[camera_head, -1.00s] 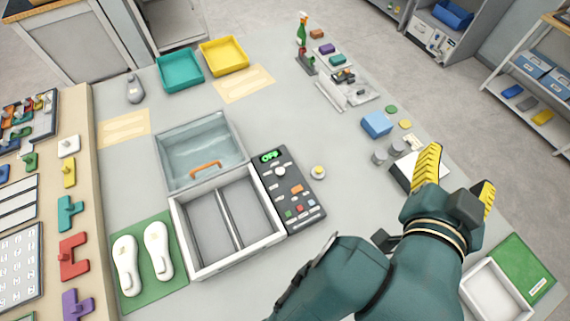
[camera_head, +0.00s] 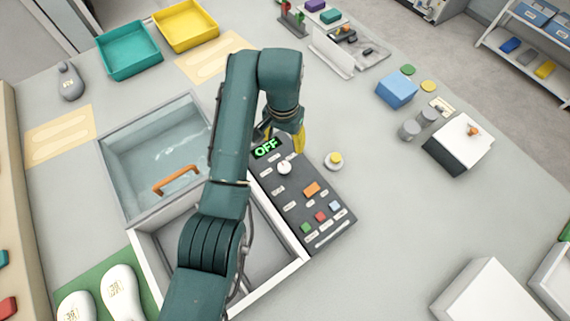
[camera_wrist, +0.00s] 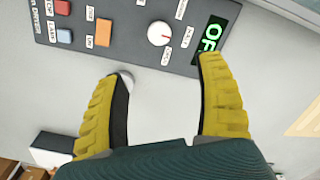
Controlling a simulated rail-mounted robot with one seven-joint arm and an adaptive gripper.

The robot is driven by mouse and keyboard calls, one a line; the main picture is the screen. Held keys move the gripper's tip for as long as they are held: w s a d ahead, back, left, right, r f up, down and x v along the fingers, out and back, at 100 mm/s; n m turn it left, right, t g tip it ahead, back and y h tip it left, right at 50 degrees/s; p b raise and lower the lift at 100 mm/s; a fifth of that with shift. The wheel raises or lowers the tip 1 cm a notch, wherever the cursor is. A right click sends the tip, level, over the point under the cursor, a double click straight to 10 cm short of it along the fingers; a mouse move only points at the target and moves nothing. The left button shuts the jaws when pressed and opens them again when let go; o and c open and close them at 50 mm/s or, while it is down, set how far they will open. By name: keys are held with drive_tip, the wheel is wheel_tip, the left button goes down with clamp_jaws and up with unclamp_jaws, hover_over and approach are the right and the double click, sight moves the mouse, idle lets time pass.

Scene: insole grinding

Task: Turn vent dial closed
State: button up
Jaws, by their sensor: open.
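The dial (camera_head: 284,168) is a round white knob on a dark control panel (camera_head: 325,222). The wrist view shows it (camera_wrist: 160,33) with a red pointer mark and small labels around it, too small to read surely. A green display (camera_head: 266,148) on the panel reads OFF. My gripper (camera_head: 283,137) has yellow fingers and is at the panel's display end, close to the dial. In the wrist view my gripper (camera_wrist: 165,68) is open and empty, with the dial ahead of the gap between its fingertips. I see no contact with the dial.
The panel also bears orange, red, green and blue buttons. A yellow-topped round button (camera_head: 334,160) stands right of the panel. Left of it is a box with a clear lid (camera_head: 150,150), partly hidden by my arm.

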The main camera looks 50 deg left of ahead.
sight(284, 166)
wheel_tip(284, 166, down, 16)
drive_tip(key=shift+r+b, duration=0.15)
drive_tip(key=shift+b, duration=1.1)
drive_tip(key=shift+c, duration=0.2)
drive_tip(key=c, duration=1.2)
